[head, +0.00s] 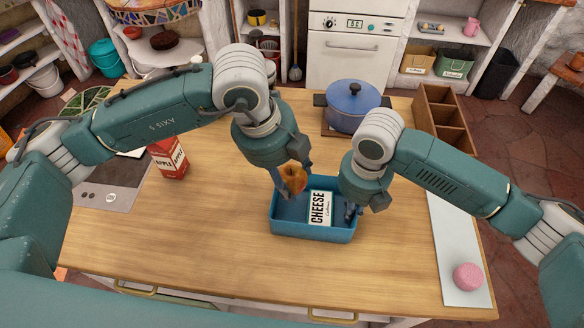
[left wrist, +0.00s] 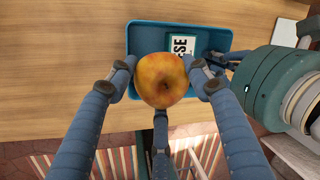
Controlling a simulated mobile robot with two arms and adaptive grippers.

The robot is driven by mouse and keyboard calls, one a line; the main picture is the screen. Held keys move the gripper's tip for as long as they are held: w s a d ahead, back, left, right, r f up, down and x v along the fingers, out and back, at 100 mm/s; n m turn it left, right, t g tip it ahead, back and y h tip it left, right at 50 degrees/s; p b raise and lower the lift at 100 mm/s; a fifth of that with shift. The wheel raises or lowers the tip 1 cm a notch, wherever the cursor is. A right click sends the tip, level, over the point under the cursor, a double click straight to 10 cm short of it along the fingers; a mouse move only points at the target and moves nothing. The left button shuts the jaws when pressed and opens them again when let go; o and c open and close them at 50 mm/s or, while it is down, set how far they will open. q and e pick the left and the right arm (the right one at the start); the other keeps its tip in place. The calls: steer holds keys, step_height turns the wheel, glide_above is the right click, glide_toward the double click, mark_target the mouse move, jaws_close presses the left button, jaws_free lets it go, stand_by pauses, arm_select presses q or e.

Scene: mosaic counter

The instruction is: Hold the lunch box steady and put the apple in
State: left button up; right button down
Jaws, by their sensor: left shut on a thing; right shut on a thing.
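The blue lunch box (head: 313,230) stands on the wooden counter in front of me, with a white cheese pack (head: 320,208) inside. My left gripper (head: 291,180) is shut on the orange-yellow apple (head: 294,176) over the left part of the box. The left wrist view shows the apple (left wrist: 162,80) between the fingers, with the box (left wrist: 135,32) behind it. My right gripper (head: 351,210) is at the box's right wall and shut on it; its fingertips are partly hidden.
A red apple carton (head: 168,158) stands to the left. A blue pot (head: 353,104) and a wooden divided crate (head: 442,118) are at the back. A pink round thing (head: 467,277) lies on a pale board (head: 448,235) at the right. The counter left of the box is clear.

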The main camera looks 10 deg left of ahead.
arm_select(q)
steer(key=shift+f, duration=0.65)
